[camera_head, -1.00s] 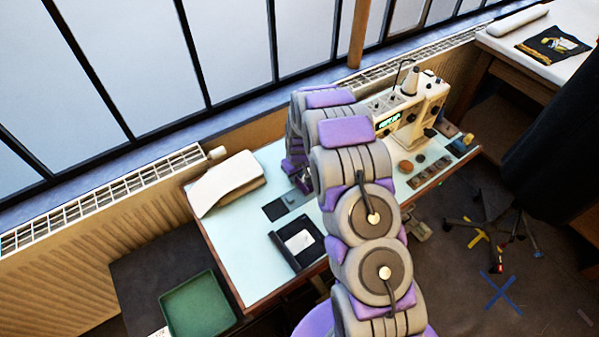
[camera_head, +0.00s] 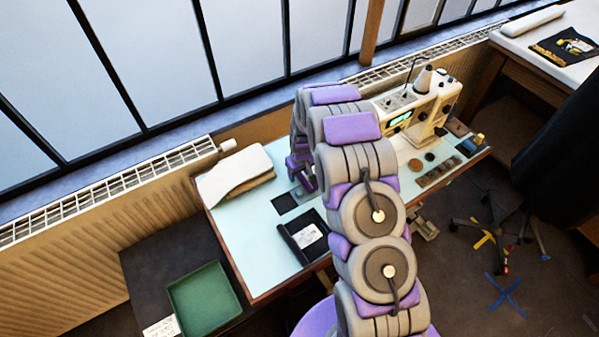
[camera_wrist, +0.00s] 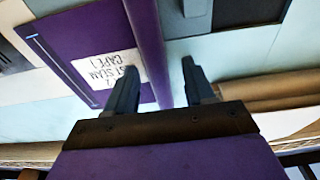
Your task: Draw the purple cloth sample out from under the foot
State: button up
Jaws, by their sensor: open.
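The purple cloth sample (camera_wrist: 75,50) lies flat in the wrist view, with a white handwritten label (camera_wrist: 108,75) on it. Its right edge is a raised purple fold (camera_wrist: 148,42). My gripper (camera_wrist: 159,66) is open, with one dark finger on each side of that fold; I cannot tell whether they touch it. Grey metal parts (camera_wrist: 192,15) at the top of the wrist view may include the foot, but this is unclear. In the head view the sewing machine (camera_head: 432,108) stands right of my arm, which hides the sample and the foot.
A folded cream cloth (camera_head: 235,172) lies on the pale table (camera_head: 240,235) at left. A green tray (camera_head: 203,298) is lower left. Round and square small items lie right of my arm.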

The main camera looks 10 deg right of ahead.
notch_tip(320, 180, up, 17)
jog(key=s+p, duration=0.2)
jog(key=p, duration=0.1)
jog(key=shift+s+d, duration=0.15)
jog(key=shift+d, duration=0.3)
dwell(0.4)
jog(key=s+r+m+g, duration=0.2)
jog(key=s+r, duration=1.3)
jog(key=s, duration=0.4)
jog(key=s+d+r+m, duration=0.1)
jog(key=s+r, duration=0.1)
jog(key=s, duration=0.9)
jog(key=s+d+r+m+g, duration=0.1)
jog(key=s+r, duration=0.1)
jog(key=s, duration=1)
jog(key=shift+s+h, duration=0.15)
jog(key=shift+h, duration=0.15)
